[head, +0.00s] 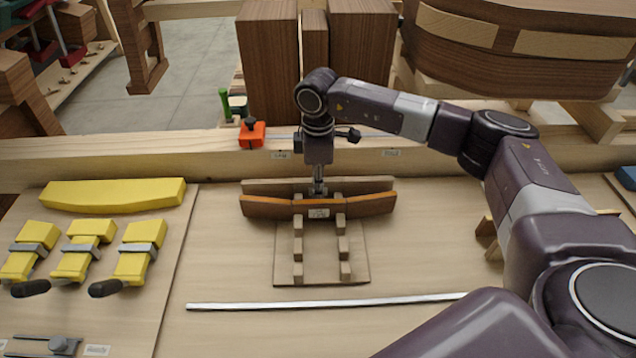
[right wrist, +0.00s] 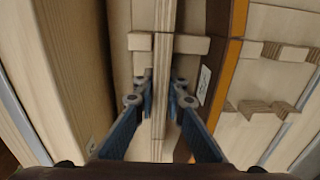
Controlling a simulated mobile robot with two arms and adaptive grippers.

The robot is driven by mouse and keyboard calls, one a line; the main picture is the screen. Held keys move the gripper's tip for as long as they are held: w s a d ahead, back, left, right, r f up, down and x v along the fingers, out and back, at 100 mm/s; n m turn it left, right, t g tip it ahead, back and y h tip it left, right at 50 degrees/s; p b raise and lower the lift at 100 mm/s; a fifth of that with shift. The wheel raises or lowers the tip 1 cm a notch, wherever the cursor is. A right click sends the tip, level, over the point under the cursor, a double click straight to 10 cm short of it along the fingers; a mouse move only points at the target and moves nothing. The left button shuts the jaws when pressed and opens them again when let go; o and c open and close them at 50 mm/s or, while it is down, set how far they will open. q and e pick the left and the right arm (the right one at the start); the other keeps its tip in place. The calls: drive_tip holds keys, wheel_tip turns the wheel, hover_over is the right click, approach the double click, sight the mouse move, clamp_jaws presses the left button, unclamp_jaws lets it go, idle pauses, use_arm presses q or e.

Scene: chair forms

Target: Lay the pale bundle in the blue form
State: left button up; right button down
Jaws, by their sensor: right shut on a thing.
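The pale bundle (head: 365,184) is a long, slightly curved strip of layers, standing on edge at the back of a slotted wooden rack (head: 320,265). In the right wrist view it runs upright through the middle (right wrist: 165,65). My right gripper (head: 318,190) points down and is shut on the bundle near its middle, with a finger on each side (right wrist: 160,98). Whether the bundle touches the rack is hidden. A small blue piece (head: 627,177) shows at the right edge, perhaps part of the blue form. My left gripper is out of view.
A brown bundle with an orange edge (head: 370,205) stands just in front of the pale one. A yellow form (head: 115,195) and several yellow clamps (head: 90,235) lie at left. A metal strip (head: 330,303) lies in front. A wooden rail (head: 190,150) runs behind.

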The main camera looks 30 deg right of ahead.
drive_tip(key=shift+f, duration=0.2)
drive_tip(key=c, duration=2)
unclamp_jaws()
drive_tip(key=shift+o, duration=0.2)
drive_tip(key=shift+r+b, duration=0.25)
drive_tip(key=shift+b, duration=0.15)
wheel_tip(320, 180, up, 7)
drive_tip(key=s+b, duration=0.1)
drive_tip(key=b, duration=0.2)
drive_tip(key=shift+d+r, duration=0.15)
drive_tip(key=shift+r, duration=0.05)
